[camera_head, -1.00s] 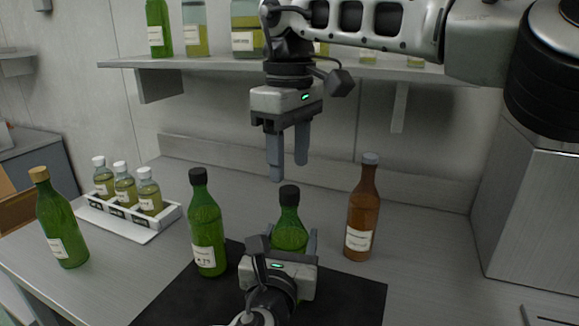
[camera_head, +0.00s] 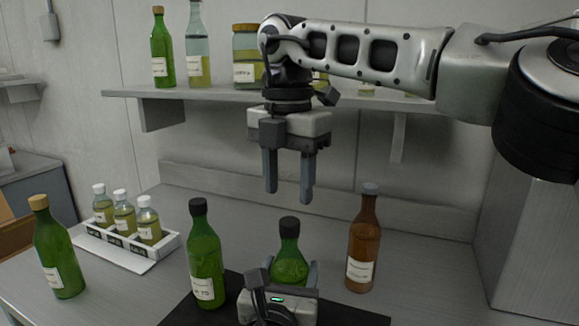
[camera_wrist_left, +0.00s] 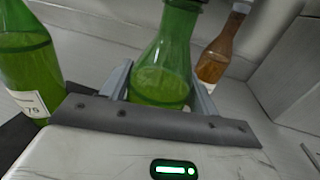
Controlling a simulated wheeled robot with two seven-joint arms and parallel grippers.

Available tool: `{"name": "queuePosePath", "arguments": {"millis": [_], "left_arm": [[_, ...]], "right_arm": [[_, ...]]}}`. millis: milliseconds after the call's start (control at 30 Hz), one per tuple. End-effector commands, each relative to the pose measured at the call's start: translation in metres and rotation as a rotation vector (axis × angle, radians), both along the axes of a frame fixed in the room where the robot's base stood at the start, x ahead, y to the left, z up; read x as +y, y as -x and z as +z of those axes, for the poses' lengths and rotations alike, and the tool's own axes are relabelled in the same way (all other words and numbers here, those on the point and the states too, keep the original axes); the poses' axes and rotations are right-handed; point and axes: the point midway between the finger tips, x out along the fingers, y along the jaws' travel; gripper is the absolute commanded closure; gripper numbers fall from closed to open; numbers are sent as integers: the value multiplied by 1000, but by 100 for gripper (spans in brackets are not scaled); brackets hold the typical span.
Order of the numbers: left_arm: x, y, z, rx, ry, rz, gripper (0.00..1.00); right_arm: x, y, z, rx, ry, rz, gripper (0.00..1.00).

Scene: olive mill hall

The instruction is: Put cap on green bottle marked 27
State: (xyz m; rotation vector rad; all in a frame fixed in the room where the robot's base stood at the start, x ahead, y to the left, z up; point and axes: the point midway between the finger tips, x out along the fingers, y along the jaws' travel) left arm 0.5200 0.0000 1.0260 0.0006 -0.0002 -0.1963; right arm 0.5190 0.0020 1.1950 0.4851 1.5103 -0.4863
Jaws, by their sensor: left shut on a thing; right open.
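A green bottle (camera_head: 289,266) with a black cap (camera_head: 288,227) on its top stands upright on the dark mat (camera_head: 345,312). My left gripper (camera_head: 291,272) is shut around its body; the left wrist view shows the bottle (camera_wrist_left: 163,75) between the fingers (camera_wrist_left: 160,90). Its label is hidden, so I cannot read its number. My right gripper (camera_head: 289,193) is open and empty, pointing down above and slightly behind the cap, apart from it. Another black-capped green bottle (camera_head: 205,255) stands to the left; its label seems to read 75.
A brown bottle (camera_head: 363,245) with a grey cap stands to the right. A white rack (camera_head: 165,243) of small bottles and a cork-topped green bottle (camera_head: 57,250) stand at left. A shelf (camera_head: 210,96) with bottles and jars runs behind my right gripper.

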Motion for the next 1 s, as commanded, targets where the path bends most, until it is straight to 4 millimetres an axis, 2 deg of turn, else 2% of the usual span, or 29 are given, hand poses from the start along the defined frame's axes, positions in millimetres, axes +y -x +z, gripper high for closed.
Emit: {"name": "queuePosePath", "arguments": {"millis": [200, 1000], "left_arm": [[0, 1, -3, 7, -1, -1, 100], [0, 1, -3, 7, -1, -1, 100]], "right_arm": [[1, 0, 3, 1, 2, 560, 53], [-1, 0, 17, 4, 6, 2567, 53]]}}
